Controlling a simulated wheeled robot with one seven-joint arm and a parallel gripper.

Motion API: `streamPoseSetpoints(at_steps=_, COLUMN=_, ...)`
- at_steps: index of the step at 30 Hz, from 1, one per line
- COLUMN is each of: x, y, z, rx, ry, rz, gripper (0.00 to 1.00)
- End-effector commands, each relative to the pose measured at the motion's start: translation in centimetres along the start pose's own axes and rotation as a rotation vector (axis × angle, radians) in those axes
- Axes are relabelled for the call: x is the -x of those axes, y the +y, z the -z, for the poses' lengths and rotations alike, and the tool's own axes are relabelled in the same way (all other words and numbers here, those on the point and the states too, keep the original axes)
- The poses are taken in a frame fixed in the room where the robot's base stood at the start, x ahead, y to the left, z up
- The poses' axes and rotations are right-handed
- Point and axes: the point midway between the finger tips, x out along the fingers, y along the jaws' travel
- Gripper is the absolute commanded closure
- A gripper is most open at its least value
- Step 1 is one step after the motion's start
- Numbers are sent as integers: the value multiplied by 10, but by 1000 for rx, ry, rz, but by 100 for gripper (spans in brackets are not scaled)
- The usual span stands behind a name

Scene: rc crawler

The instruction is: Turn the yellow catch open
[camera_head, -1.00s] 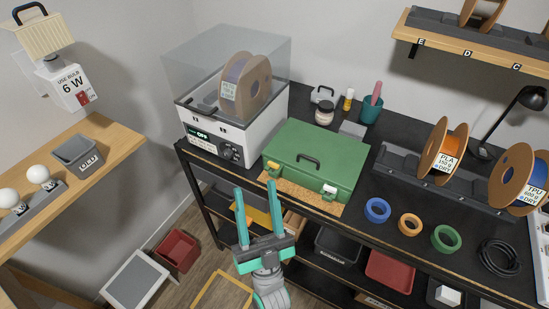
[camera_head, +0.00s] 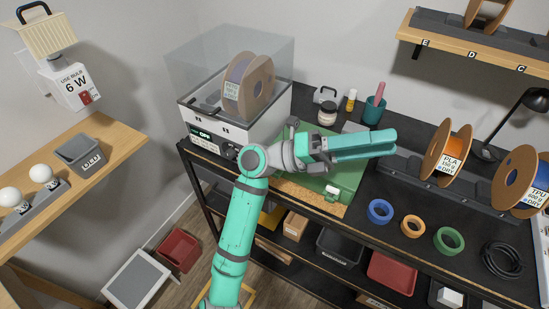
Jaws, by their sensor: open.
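The yellow catch, at the left of that front side, is hidden behind my arm. My gripper (camera_head: 393,143) is raised over the case, with its fingers pointing right. It is open, with the two fingers nearly overlapping in this view. I see nothing between them. The case's handle is also hidden.
A white dryer with a clear lid (camera_head: 265,55) and a spool stands left of the case. A teal cup (camera_head: 373,110) and jar (camera_head: 327,113) stand behind. Spools (camera_head: 447,155) and tape rings (camera_head: 380,211) are at right. The bench's front edge is close.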

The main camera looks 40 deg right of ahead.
Motion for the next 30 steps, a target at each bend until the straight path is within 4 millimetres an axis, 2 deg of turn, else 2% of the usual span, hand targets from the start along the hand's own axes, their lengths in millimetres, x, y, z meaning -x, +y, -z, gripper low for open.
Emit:
streamPoseSetpoints(at_steps=5, x=-7, y=30, z=2, rx=-18, ry=179, rz=-232, gripper=53)
streamPoseSetpoints(at_steps=8, x=-2, y=47, z=2, rx=-23, ry=268, rz=-369, gripper=53)
streamPoseSetpoints(at_steps=13, x=21, y=74, z=-1, rx=-23, ry=408, rz=-612, gripper=53)
streamPoseSetpoints(at_steps=18, x=58, y=92, z=-10, rx=-12, ry=529, rz=-872, gripper=53)
streamPoseSetpoints(at_steps=22, x=93, y=96, z=-22, rx=0, ry=609, rz=-1079, gripper=53)
streamPoseSetpoints(at_steps=26, x=133, y=90, z=-38, rx=20, ry=674, rz=-1294, gripper=53)
streamPoseSetpoints(at_steps=30, x=174, y=73, z=-57, rx=45, ry=723, rz=-1513, gripper=53)
